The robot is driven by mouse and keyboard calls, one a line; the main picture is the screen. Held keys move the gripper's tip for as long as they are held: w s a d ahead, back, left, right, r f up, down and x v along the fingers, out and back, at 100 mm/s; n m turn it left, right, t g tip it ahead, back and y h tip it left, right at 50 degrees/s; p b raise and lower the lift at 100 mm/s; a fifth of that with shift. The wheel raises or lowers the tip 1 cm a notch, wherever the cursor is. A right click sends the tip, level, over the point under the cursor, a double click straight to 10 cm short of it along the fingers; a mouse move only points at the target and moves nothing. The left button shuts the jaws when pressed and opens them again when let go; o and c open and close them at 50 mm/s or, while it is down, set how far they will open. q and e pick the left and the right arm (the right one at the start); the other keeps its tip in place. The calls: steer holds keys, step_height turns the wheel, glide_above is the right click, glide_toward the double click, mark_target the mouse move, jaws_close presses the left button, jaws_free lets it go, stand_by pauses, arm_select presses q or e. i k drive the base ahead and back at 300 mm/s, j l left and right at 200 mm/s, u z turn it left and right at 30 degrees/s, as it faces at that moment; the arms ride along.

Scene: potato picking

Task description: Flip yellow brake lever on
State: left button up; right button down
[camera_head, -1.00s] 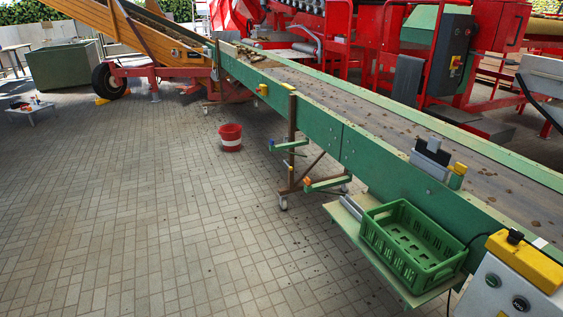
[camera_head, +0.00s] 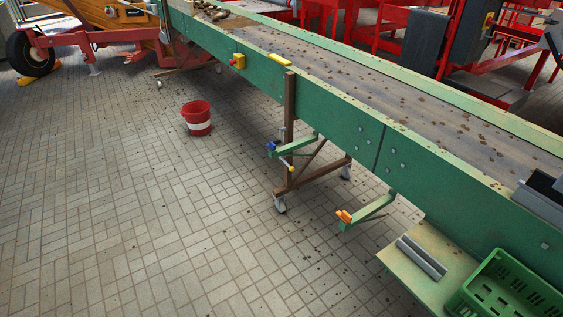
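No part is clearly recognisable as the yellow brake lever. A small orange-yellow piece (camera_head: 344,216) sits at the end of a green arm under the conveyor (camera_head: 330,105). A thin pale rod with a yellowish tip (camera_head: 286,163) is beside a blue piece (camera_head: 271,148) on another green arm. A brown wheeled support stand (camera_head: 289,120) stands under the conveyor. Its front castor (camera_head: 280,206) rests on the floor, too small to show a brake clearly. Neither of my grippers is in view.
A yellow box with a red button (camera_head: 238,61) is on the conveyor side. A red and white bucket (camera_head: 197,118) stands on the floor. A green crate (camera_head: 500,290) and a grey metal profile (camera_head: 422,257) lie on a shelf at lower right.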

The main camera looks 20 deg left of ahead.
mark_target(291, 168)
steer(key=i+j, duration=0.45)
steer(key=j, duration=0.15)
steer(key=i+j+u, duration=0.15)
steer(key=i+j, duration=0.3)
steer(key=j, duration=0.15)
